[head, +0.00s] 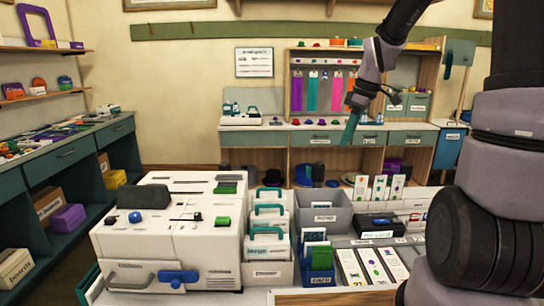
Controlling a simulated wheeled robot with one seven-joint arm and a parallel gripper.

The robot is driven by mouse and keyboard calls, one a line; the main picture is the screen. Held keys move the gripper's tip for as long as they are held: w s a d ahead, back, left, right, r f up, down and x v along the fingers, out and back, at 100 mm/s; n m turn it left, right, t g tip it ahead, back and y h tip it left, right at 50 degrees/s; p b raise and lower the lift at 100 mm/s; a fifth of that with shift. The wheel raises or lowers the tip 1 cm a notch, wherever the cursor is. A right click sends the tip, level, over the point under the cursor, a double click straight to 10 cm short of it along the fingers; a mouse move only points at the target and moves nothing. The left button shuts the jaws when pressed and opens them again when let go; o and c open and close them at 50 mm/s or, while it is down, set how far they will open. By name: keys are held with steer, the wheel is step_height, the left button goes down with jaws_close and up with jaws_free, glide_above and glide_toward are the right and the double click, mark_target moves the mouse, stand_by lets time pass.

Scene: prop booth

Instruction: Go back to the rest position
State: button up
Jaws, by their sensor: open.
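My arm comes in from the upper right, and my gripper (355,118) hangs in the air in front of the back workbench. It is small in the head view, and its fingers point down. The jaws are open, and I see nothing held between them. Below it, well apart, are the machine and bins on the near counter.
A white machine (172,235) fills the near left of the counter. A workbench (325,140) lines the back wall; a shelf unit (75,150) stands left.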

steer(key=s+r+m+t, duration=0.2)
steer(key=s+r+m, duration=0.4)
steer(key=s+m, duration=0.2)
steer(key=s+d+r+m+t, duration=0.1)
steer(key=s+r+m+t, duration=0.2)
steer(key=s+r+m, duration=0.3)
steer(key=s+m, duration=0.1)
steer(key=s, duration=0.4)
steer(key=shift+s+r+m, duration=0.3)
steer(key=shift+s+m, duration=0.1)
steer(key=shift+d, duration=0.1)
